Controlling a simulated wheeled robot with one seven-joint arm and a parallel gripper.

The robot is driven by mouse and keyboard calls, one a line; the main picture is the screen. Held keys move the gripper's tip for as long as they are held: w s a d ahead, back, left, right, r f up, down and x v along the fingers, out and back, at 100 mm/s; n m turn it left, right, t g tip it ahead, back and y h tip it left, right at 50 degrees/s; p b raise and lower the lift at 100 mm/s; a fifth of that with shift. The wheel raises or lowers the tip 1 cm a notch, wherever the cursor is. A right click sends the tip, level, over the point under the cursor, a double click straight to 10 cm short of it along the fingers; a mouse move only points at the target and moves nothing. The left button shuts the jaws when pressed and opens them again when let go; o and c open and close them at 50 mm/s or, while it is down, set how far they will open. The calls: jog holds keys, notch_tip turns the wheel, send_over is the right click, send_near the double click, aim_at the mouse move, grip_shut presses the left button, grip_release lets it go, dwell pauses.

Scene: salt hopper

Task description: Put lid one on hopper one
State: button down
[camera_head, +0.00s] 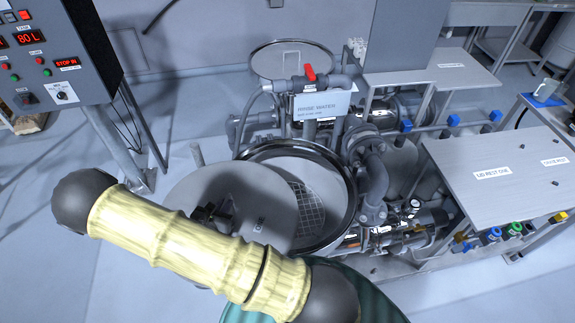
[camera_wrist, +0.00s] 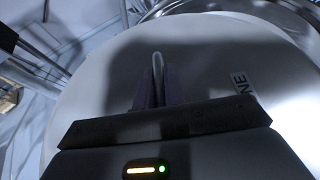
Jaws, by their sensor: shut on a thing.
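Lid one (camera_head: 184,186) is a round grey disc with a label ending in "ONE"; it also fills much of the wrist view (camera_wrist: 100,80). My gripper (camera_wrist: 158,75) is shut on the lid's upright loop handle. Hopper one (camera_head: 350,180) is a round steel vessel with a bright rim and a grid inside. The lid overlaps the left part of its opening in the head view, and the right part with the grid shows open. I cannot tell whether the lid touches the rim.
A rinse water sign (camera_head: 322,106) and a red-handled valve (camera_head: 310,73) stand behind the hopper. Pipes (camera_head: 375,185) crowd its right side. A control panel (camera_head: 45,60) stands at the left. Another round lidded vessel (camera_head: 290,60) is behind.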

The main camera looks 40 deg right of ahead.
aim_at(250, 197)
jog(key=shift+d+r, duration=0.1)
jog(key=d+m+g+b, duration=0.1)
jog(key=d, duration=0.2)
jog(key=w+d+m+g+h+b, duration=0.1)
jog(key=d, duration=0.2)
jog(key=d+m+g+h+b, duration=0.1)
jog(key=d+b, duration=0.1)
jog(key=d, duration=0.1)
jog(key=shift+w+d+r, duration=0.2)
jog(key=shift+w+r, duration=0.1)
jog(key=shift+w, duration=0.05)
jog(key=d+m+g+b, duration=0.1)
jog(key=d+g, duration=0.1)
jog(key=d, duration=0.2)
jog(key=s+d+r+m+g+b, duration=0.1)
jog(key=d+m, duration=0.1)
jog(key=d, duration=0.2)
jog(key=s+d+r+m+g+h+b, duration=0.1)
jog(key=d+m+g+b, duration=0.1)
jog(key=d, duration=0.2)
jog(key=shift+s+d+g, duration=0.1)
jog(key=shift+d+g, duration=0.2)
jog(key=shift+d, duration=0.05)
jog(key=shift+s+d+r, duration=0.15)
jog(key=shift+s+d, duration=0.05)
jog(key=shift+g, duration=0.3)
